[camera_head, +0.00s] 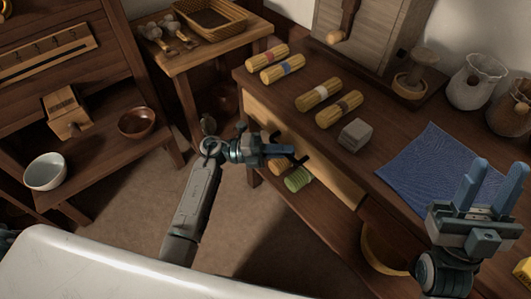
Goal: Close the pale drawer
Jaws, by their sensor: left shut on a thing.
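The pale drawer (336,178) is a light wooden front under the top of the dark table on the right, with a dark handle (304,159) on it. How far it stands out from the table is hard to tell. My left gripper (291,150) is at the drawer front, its blue fingers shut on the dark handle and hiding part of it. My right gripper (470,182) is open and empty, fingers up, in front of the blue cloth at the right.
A green-banded bundle (298,180) lies lower, near my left gripper. Bare floor (135,195) lies left of my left arm.

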